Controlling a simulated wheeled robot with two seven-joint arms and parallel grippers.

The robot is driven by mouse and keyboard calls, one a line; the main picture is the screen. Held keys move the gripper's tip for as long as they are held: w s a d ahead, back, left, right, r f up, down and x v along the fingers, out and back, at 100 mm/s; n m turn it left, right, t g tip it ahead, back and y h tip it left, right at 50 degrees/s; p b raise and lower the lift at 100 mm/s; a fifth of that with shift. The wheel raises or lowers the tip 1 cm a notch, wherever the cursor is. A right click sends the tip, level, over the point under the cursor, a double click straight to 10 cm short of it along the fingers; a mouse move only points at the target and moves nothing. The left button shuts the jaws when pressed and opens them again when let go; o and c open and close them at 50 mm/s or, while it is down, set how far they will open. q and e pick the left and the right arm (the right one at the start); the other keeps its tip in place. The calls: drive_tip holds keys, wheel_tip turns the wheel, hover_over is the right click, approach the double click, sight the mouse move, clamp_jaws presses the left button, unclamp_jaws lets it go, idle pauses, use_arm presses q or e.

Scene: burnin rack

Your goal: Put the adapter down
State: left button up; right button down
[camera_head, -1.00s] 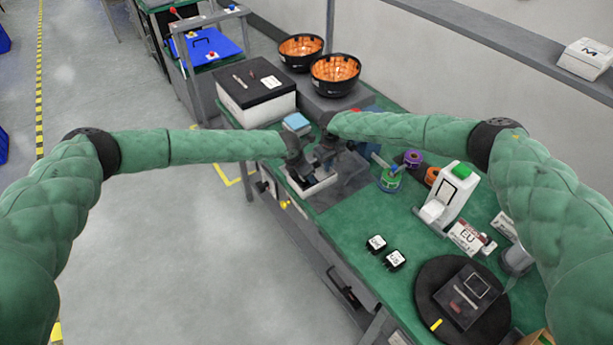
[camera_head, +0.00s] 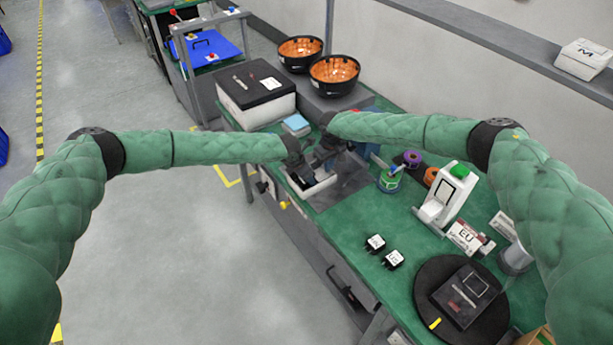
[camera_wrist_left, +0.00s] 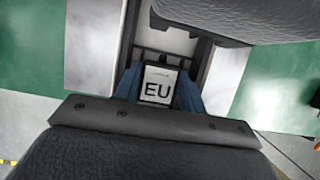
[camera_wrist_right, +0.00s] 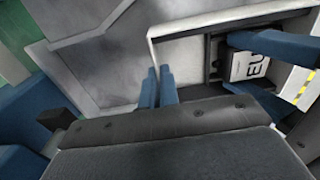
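A dark adapter with a white EU label (camera_wrist_left: 158,90) is between the blue fingers of my left gripper (camera_wrist_left: 160,88), which touch both its sides. It also shows in the right wrist view (camera_wrist_right: 250,65), within the white-rimmed open box (camera_wrist_right: 185,29); whether it rests on the bottom is unclear. The box shows under my grippers in the head view (camera_head: 318,187). My right gripper (camera_wrist_right: 158,86) has its fingertips close together with nothing between them, beside the box rim. In the head view my left (camera_head: 300,172) and right (camera_head: 325,158) grippers are close together and partly hide the box.
Two black adapters with white labels (camera_head: 384,251) lie on the green table (camera_head: 350,222). A white stand (camera_head: 447,195), spools (camera_head: 390,180), an EU-marked carton (camera_head: 466,237) and a black turntable (camera_head: 425,290) stand to the right. A black-lidded box (camera_head: 255,85) and orange-lined bowls (camera_head: 334,75) are behind.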

use_arm(q)
drive_tip(key=shift+o, duration=0.6)
drive_tip(key=shift+s+a+f, duration=0.1)
drive_tip(key=shift+s+f, duration=0.1)
drive_tip(key=shift+f, duration=0.25)
drive_tip(key=shift+s+a+f, duration=0.1)
drive_tip(key=shift+s+f, duration=0.1)
drive_tip(key=shift+f, duration=0.2)
use_arm(e)
drive_tip(key=shift+a, duration=0.3)
use_arm(q)
drive_tip(key=shift+d+r, duration=0.15)
drive_tip(key=shift+r, duration=0.45)
use_arm(e)
drive_tip(key=shift+d+f, duration=0.15)
use_arm(q)
drive_tip(key=shift+o, duration=0.3)
drive_tip(key=w+v, duration=0.1)
drive_tip(key=v, duration=1.1)
drive_tip(key=shift+r, duration=0.25)
use_arm(e)
drive_tip(key=shift+w+f, duration=0.1)
drive_tip(key=shift+w, duration=0.05)
drive_tip(key=shift+d, duration=0.1)
drive_tip(key=c, duration=1.6)
unclamp_jaws()
